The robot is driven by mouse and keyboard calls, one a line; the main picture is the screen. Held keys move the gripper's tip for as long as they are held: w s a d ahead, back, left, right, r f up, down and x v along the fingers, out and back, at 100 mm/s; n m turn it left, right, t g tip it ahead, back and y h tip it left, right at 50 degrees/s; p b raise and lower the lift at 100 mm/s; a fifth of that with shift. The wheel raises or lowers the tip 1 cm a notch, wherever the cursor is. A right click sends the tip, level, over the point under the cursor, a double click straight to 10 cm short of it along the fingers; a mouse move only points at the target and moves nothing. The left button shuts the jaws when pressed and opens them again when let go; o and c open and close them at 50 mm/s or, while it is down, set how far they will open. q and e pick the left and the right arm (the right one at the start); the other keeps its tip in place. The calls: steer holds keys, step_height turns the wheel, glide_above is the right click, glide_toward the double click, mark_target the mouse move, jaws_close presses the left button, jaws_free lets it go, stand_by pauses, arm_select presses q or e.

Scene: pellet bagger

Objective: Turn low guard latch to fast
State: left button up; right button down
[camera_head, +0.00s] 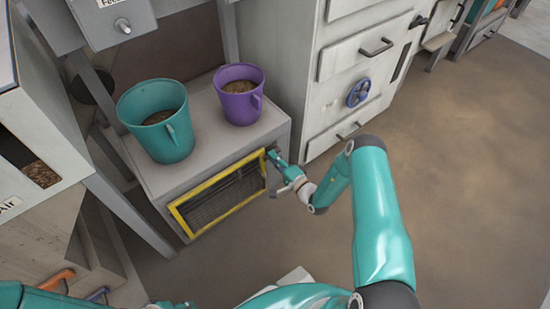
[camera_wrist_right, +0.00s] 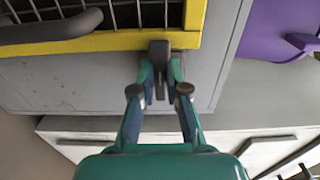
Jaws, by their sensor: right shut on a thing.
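The low guard (camera_head: 218,197) is a yellow-framed mesh panel on the front of a low grey cabinet. Its latch is a small dark block (camera_wrist_right: 158,49) at the edge of the yellow frame, seen in the right wrist view. My right gripper (camera_head: 274,157) is at the right edge of the guard. In the right wrist view its two fingers (camera_wrist_right: 160,72) are closed on the latch from both sides. The fingers hide part of the latch in the head view. My left gripper is not in view; only a bit of teal arm shows at lower left.
A teal bucket (camera_head: 160,135) and a purple bucket (camera_head: 237,100), both with brown contents, stand on the low cabinet (camera_head: 205,100). A drawer cabinet (camera_head: 318,130) with a blue handwheel (camera_head: 358,92) stands at right. The floor (camera_head: 460,170) at right is clear.

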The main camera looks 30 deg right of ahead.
steer(key=c, duration=1.2)
jaws_free()
steer(key=shift+s+a+f, duration=0.1)
steer(key=shift+a+f, duration=0.2)
steer(key=shift+c, duration=0.2)
steer(key=shift+o, duration=0.3)
steer(key=shift+d+r, duration=0.1)
steer(key=shift+d, duration=0.1)
steer(key=s, duration=1.2)
steer(key=shift+d, duration=0.4)
steer(key=shift+w, duration=0.1)
